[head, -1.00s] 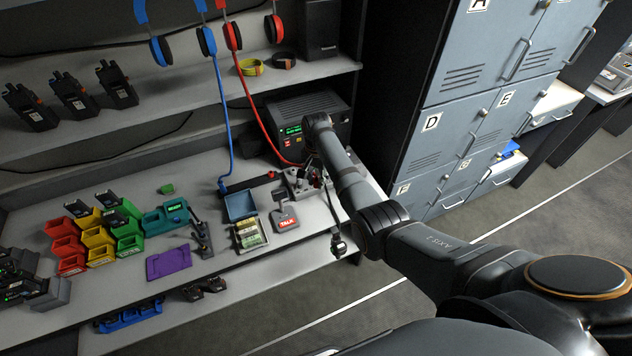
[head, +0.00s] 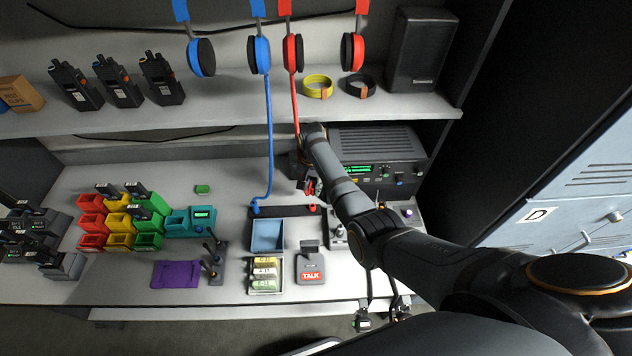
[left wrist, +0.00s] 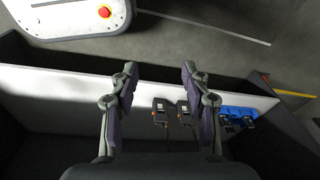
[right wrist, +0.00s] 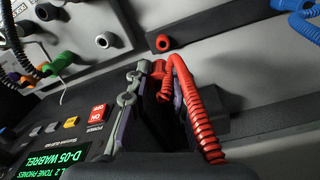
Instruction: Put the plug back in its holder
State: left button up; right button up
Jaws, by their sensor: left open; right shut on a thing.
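My right gripper (right wrist: 160,90) is shut on a red plug (right wrist: 158,72) with a coiled red cord (right wrist: 200,115). In the head view my right gripper (head: 313,186) is above the bench, in front of the radio's left side, near the holder's right end. The holder looks like a dark bar (head: 285,211). It has a red-ringed hole (right wrist: 163,42) at one end and a blue plug (head: 256,206) at the other. The red plug is apart from that hole in the right wrist view. My left gripper (left wrist: 158,85) is open and empty, and outside the head view.
A radio set (head: 372,160) with a green display stands close by the right gripper. A grey panel with coloured sockets (right wrist: 95,35) is beside it. A blue tray (head: 267,236) and a TALK pedestal (head: 311,265) stand before the bar. Headsets hang above.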

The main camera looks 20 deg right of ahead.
jog(key=shift+w+a, duration=0.15)
pick_arm(q)
jog(key=s+a, duration=0.2)
jog(key=s, duration=0.2)
pick_arm(e)
notch_tip(320, 180, down, 2)
jog(key=shift+b, duration=1)
notch_tip(320, 180, down, 4)
jog(key=b, duration=0.3)
jog(key=shift+r+b, duration=0.25)
jog(key=shift+b, duration=0.15)
jog(key=shift+f, duration=0.4)
pick_arm(q)
notch_tip(320, 180, down, 6)
jog(key=w+d, duration=0.1)
jog(key=shift+w+d, duration=0.15)
jog(key=shift+w, duration=0.15)
pick_arm(e)
jog(key=shift+w, duration=0.1)
pick_arm(q)
jog(key=shift+w+r+p, duration=0.15)
jog(key=shift+r+p, duration=0.15)
pick_arm(e)
jog(key=shift+r, duration=0.1)
pick_arm(q)
jog(key=shift+r, duration=0.1)
pick_arm(e)
jog(key=shift+f, duration=0.2)
pick_arm(q)
jog(key=shift+r, duration=0.15)
